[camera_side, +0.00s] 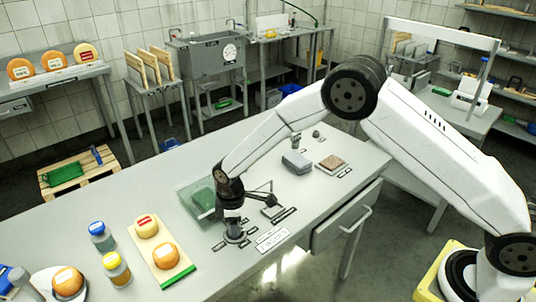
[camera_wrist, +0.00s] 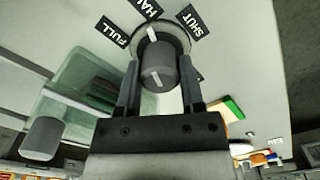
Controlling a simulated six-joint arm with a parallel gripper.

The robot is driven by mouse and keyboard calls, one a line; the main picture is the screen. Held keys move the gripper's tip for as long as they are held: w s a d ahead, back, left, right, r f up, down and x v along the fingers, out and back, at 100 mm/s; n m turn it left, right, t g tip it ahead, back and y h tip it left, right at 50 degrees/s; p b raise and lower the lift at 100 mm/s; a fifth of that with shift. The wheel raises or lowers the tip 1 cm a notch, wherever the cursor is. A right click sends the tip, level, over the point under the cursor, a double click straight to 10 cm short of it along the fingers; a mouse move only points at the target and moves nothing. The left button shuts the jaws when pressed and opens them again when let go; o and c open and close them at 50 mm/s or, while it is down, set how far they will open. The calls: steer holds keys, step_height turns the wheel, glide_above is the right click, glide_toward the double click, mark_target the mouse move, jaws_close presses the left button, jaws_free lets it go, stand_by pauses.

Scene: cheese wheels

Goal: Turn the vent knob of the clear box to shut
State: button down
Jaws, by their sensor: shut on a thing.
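The clear box (camera_side: 197,200) sits on the grey table, with something green inside. It also shows left of my gripper in the wrist view (camera_wrist: 85,88). The vent knob (camera_wrist: 158,70) is a grey cylinder with a white line on its top, on a round dial. Tags reading FULL (camera_wrist: 111,31), HALF and SHUT (camera_wrist: 194,21) surround the dial. A white mark on the dial lies towards the HALF tag (camera_wrist: 146,6). My gripper (camera_wrist: 158,92) is shut on the knob, one finger at each side. In the side view my gripper (camera_side: 233,230) points down and hides most of the knob.
A board (camera_side: 166,258) with cheese wheels and two jars (camera_side: 102,236) stand left of my gripper. A dark lever-like item (camera_side: 270,207) is close on the right. A grey block (camera_side: 296,163) and a brown slab (camera_side: 332,163) lie farther back. The table's front edge is near.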

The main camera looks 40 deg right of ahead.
steer(key=m, duration=1.3)
stand_by(0.5)
steer(key=shift+c, duration=1.1)
jaws_free()
steer(key=shift+r, duration=0.1)
steer(key=shift+r, duration=3.85)
steer(key=shift+s, duration=0.1)
